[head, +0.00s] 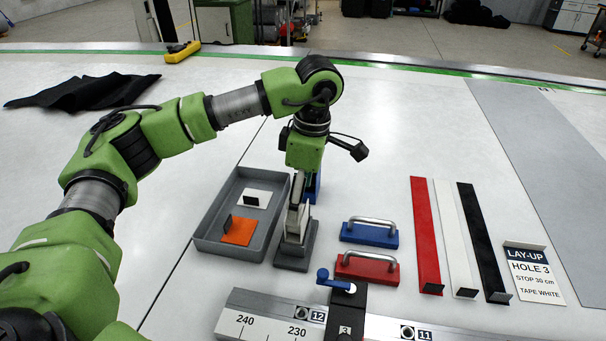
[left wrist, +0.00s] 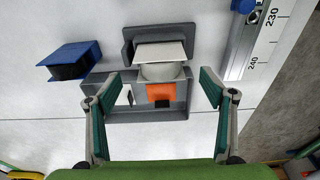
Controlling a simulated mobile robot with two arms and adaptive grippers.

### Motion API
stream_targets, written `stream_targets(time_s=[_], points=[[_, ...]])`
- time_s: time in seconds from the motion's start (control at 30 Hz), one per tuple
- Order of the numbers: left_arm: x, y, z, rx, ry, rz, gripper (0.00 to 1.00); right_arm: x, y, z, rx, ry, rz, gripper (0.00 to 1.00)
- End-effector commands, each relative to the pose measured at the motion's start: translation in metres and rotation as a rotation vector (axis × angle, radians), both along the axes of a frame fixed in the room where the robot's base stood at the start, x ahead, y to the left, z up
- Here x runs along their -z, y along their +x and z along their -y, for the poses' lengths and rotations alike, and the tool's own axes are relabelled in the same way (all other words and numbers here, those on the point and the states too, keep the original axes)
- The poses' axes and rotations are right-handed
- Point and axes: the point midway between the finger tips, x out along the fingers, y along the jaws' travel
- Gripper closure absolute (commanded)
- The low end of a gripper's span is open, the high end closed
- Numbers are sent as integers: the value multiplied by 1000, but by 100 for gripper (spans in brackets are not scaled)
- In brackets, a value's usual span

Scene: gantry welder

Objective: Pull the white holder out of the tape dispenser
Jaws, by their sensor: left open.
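The grey tape dispenser (head: 294,258) stands upright on the table, just right of the grey tray. The white holder (head: 303,222) sits in its upper part, partly hidden by my gripper in the head view. In the left wrist view the dispenser's grey base (left wrist: 128,42) lies beyond the white holder (left wrist: 162,52), which has a pale rounded part below its flat plate. My left gripper (left wrist: 160,80) is open, one finger on each side of the holder with gaps visible. In the head view the left gripper (head: 300,190) points down over the dispenser. My right gripper is not in view.
The grey tray (head: 207,237) holds a white and an orange piece (head: 238,231). A blue dispenser (left wrist: 75,60) stands behind mine. Blue (head: 370,235) and red (head: 367,269) handled blocks, coloured strips (head: 425,235), a label card (head: 535,272) and a ruler rail (head: 262,322) lie around.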

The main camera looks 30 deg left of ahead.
Motion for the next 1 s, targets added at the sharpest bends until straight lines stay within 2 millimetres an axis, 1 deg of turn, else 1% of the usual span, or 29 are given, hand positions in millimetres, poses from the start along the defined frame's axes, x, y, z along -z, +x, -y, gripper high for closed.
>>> stream_targets(time_s=[0.03,0.2,0.33,0.5,0.77,0.87,0.9,0.93,0.97,1.0], points=[[9,-2,-2,1,1,-4,25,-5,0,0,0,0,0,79],[38,-3,-5,2,0,-3,25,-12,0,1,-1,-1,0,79],[53,-2,-6,1,0,-1,25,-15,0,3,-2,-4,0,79],[62,-2,-7,1,-1,0,25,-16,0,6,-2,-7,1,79],[64,-2,-7,2,-2,1,25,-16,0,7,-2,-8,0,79],[63,-2,-7,2,-1,0,48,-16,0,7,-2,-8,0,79],[63,-2,-7,2,-1,0,59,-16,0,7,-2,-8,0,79],[63,-2,-7,2,-1,0,67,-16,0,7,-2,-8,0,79],[63,-2,-7,2,-1,0,70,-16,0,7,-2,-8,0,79],[63,-2,-7,2,-1,0,70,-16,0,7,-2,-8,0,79]])
